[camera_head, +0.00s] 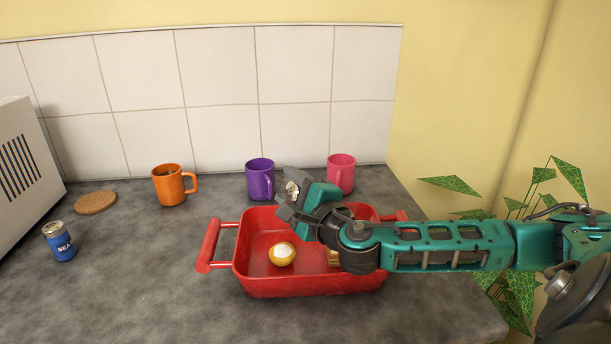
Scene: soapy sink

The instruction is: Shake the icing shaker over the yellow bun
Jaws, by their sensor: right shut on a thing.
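The yellow bun (282,259) sits in the red tray (310,287), left of its middle, with a white patch on top. My right gripper (290,203) is above the tray's back part, up and slightly right of the bun in the picture. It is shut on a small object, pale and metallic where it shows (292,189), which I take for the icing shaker. The jaws hide most of it, so its tilt is unclear. Another yellowish item (333,258) in the tray is mostly hidden behind my right arm. My left gripper is out of view.
Orange (168,187), purple (260,181) and pink (341,172) mugs stand along the tiled wall. A blue can marked SEA (60,243) and a cork coaster (95,202) are at left, near a white appliance (22,150). The front-left counter is clear. A plant (540,175) is at right.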

